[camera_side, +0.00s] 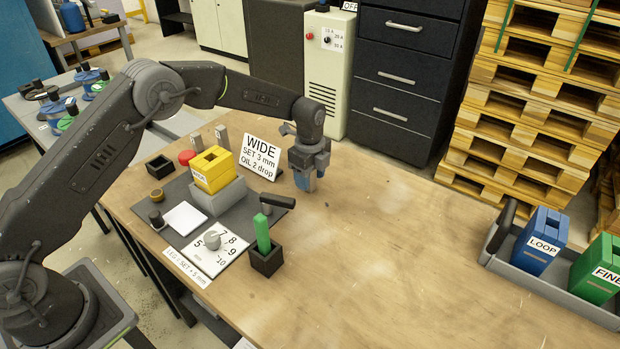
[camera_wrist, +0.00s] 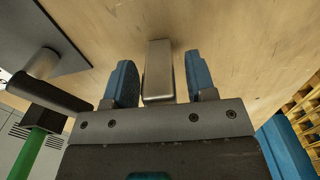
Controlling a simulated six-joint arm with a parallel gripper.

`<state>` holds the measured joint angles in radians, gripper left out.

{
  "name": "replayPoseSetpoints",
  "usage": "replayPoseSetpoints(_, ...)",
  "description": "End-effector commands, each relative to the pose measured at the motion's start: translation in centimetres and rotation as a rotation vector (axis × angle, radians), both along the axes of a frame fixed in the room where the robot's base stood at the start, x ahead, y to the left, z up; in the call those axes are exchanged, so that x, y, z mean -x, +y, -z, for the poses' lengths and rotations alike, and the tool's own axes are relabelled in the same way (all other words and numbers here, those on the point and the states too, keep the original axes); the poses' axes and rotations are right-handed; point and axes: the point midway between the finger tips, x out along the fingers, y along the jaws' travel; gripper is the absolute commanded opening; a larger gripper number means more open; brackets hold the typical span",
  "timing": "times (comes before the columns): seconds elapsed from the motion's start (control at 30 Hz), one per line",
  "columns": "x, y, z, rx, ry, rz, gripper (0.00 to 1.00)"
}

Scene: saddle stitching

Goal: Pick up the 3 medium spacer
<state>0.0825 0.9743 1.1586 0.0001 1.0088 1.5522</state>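My gripper (camera_side: 306,182) points down over the wooden table, right of the WIDE sign. In the wrist view its two blue fingers (camera_wrist: 160,64) are apart, with a grey metal block (camera_wrist: 158,78) between them. A gap shows on both sides of the block, so neither finger visibly touches it. The block looks like a spacer, but no size mark is readable. In the side view the fingers hide it.
The WIDE sign (camera_side: 261,157) reads SET 3 mm, OIL 2 drop. A yellow block (camera_side: 213,169) sits on a grey stand. A dark-handled tool (camera_side: 278,202) and a green handle in a black holder (camera_side: 267,260) are in front. The table's middle is clear; a grey tray (camera_side: 558,280) stands right.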

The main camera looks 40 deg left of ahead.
Motion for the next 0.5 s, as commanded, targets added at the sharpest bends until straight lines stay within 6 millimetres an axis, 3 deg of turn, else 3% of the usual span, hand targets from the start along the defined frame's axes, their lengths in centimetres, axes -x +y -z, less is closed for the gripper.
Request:
replayPoseSetpoints(0.07, -0.01, 0.00, -0.03, 0.000, 0.000, 0.000, 0.43)
replayPoseSetpoints(0.5, -0.01, 0.00, -0.06, 0.000, 0.000, 0.000, 0.01)
